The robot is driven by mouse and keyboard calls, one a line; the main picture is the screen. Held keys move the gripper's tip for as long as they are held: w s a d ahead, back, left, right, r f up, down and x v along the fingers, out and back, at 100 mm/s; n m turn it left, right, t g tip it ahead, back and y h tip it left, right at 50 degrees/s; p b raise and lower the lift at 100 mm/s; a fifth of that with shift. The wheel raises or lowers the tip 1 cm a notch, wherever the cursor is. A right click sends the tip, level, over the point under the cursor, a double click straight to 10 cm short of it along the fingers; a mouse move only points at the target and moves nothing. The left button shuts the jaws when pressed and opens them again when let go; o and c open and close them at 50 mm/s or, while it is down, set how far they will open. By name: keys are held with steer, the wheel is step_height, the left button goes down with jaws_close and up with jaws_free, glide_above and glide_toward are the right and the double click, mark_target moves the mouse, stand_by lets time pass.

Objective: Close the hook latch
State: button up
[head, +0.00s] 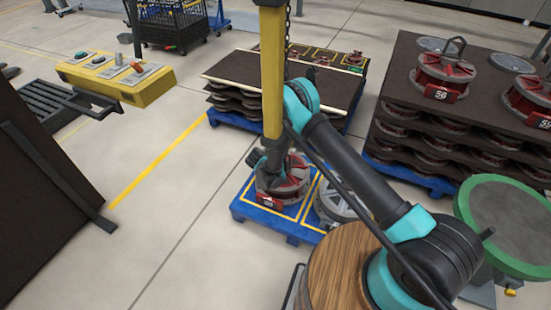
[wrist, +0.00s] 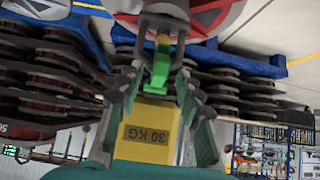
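In the wrist view, which is upside down, a yellow hook block marked 30 KG (wrist: 150,130) lies between my fingers. A green latch (wrist: 160,66) sticks out from its end, close to a grey handle (wrist: 163,22) on a red and grey weight (wrist: 205,14). My gripper (wrist: 160,72) is open, with one finger on each side of the block and latch. I see no clear contact with the latch. In the head view, the weight (head: 283,186) stands on a blue pallet; the yellow hoist beam and my arm hide the hook and latch.
The yellow beam (head: 272,75) hangs in front of my wrist. Stacked weights (head: 440,75) stand at right, beside a green-rimmed round table (head: 505,220). A grey wheel-like weight (head: 338,200) shares the blue pallet (head: 243,211).

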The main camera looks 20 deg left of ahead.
steer(key=v, duration=1.2)
steer(key=w+d+r+g+h, duration=0.1)
steer(key=w+d+r, duration=0.2)
steer(key=d+r, duration=0.35)
steer(key=w+d+r+g, duration=0.1)
steer(key=w+d+r, duration=0.3)
steer(key=d+r, duration=0.25)
steer(key=s+d+r+g, duration=0.1)
steer(key=d+r, duration=0.3)
steer(key=d, duration=0.4)
steer(key=d+r+g, duration=0.1)
steer(key=d+r, duration=0.4)
steer(key=d, duration=0.3)
steer(key=s+d+r+g, duration=0.1)
steer(key=s+d+r, duration=0.2)
steer(key=s+d, duration=0.35)
steer(key=s+d+r, duration=0.3)
steer(key=d, duration=0.6)
steer(key=s+d+y, duration=0.1)
steer(key=s+d, duration=0.6)
steer(key=s, duration=0.6)
steer(key=shift+s+d+f+n+y, duration=0.25)
steer(key=shift+d+f+n+y, duration=0.05)
steer(key=shift+d+f+n, duration=0.1)
